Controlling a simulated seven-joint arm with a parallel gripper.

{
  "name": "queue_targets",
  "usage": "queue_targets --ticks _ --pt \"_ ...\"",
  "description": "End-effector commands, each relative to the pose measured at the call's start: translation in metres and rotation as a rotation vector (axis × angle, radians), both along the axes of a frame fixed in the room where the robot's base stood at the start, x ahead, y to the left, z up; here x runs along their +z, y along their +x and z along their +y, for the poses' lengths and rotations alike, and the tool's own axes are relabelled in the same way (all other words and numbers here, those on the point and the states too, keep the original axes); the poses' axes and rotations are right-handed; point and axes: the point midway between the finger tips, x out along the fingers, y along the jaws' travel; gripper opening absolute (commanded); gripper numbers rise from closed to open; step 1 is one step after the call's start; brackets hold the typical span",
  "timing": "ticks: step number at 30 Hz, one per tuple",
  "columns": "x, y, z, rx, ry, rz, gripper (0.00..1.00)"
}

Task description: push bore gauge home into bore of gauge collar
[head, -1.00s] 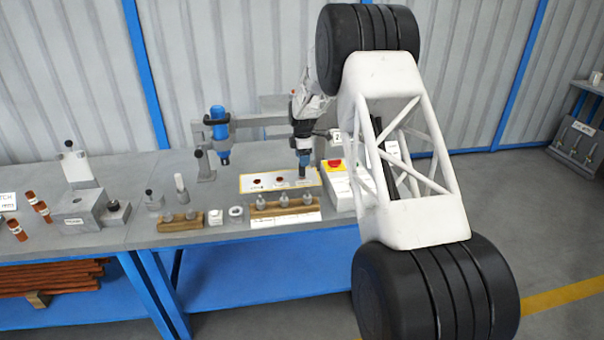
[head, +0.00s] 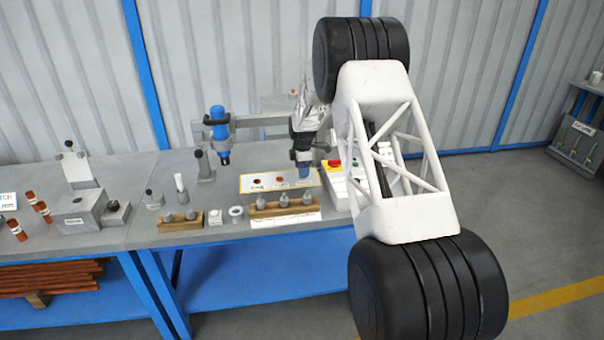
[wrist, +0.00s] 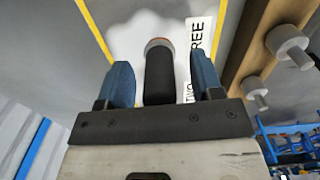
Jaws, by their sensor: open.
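My gripper (wrist: 165,85) points down over the right end of a white yellow-edged placard. Its two blue fingers stand apart. Between them is a dark cylinder (wrist: 159,78) with a pale and reddish ring at its far end, probably the bore gauge; a gap shows on each side. In the head view my gripper (head: 303,172) hides most of that spot. A small pale ring (head: 236,211) on the bench, left of the placard, may be the gauge collar; I cannot be sure. Its bore is too small to judge.
A wooden block (head: 260,210) with several grey pegs stands in front of the placard (head: 255,190). Another pegged block (head: 168,226) and a white block (head: 216,218) stand left. A blue tool on a stand (head: 217,130) rises behind.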

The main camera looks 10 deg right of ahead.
Motion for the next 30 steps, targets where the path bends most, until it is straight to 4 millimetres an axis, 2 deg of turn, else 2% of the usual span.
queue_targets --ticks 10,22,30 --pt "0.0002 0.0001 0.0 0.0 0.0 0.0 0.6" --pt "0.0002 0.0001 0.0 0.0 0.0 0.0 0.0" --pt "0.0017 0.0003 0.0 0.0 0.0 -0.001 0.0"
